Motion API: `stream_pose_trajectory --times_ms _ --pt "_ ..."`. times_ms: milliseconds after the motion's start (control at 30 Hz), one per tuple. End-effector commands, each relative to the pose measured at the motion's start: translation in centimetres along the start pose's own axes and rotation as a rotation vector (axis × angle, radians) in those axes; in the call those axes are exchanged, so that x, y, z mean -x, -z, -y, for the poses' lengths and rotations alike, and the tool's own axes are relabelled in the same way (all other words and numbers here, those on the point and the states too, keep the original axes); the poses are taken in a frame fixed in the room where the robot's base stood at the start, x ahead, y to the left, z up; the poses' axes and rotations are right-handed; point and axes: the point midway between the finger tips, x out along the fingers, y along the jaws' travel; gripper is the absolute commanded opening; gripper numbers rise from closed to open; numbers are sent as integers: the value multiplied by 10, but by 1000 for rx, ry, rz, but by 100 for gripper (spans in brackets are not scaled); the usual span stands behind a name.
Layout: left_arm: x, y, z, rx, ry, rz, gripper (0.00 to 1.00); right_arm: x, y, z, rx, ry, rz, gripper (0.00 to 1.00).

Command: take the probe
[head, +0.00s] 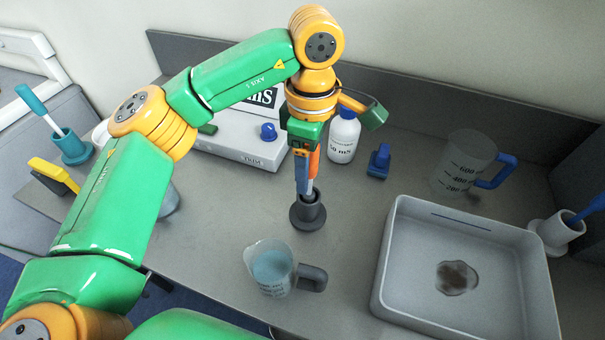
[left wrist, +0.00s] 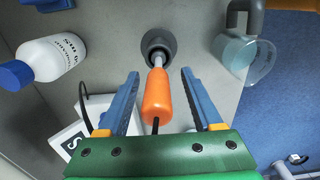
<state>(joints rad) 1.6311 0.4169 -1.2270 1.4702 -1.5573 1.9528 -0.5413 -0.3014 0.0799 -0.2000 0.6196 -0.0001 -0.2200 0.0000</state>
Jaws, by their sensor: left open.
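The probe has an orange handle (left wrist: 157,93) with a dark cable and a thin pale shaft. Its shaft goes down into a dark grey round holder (head: 307,212), which also shows in the left wrist view (left wrist: 158,43). In the head view the orange handle (head: 314,162) is partly hidden by my gripper. My left gripper (head: 303,188) points down above the holder. In the left wrist view its blue fingers (left wrist: 160,77) are open, one on each side of the orange handle, with gaps showing. My right gripper is not in view.
A beaker with blue liquid (head: 271,270) stands just in front of the holder. A grey tray (head: 393,262) is at the right, a white meter (head: 240,140) behind left, a large measuring jug (head: 464,163) at the back.

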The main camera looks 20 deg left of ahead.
Motion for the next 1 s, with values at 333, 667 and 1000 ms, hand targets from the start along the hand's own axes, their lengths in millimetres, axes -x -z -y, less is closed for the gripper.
stream_pose_trajectory --times_ms 333,667,1000 --pt "-2 0 0 0 0 0 32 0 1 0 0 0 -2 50" --pt "-2 0 0 0 0 0 0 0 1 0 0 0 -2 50" --pt "35 0 -1 3 -5 -1 0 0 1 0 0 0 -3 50"
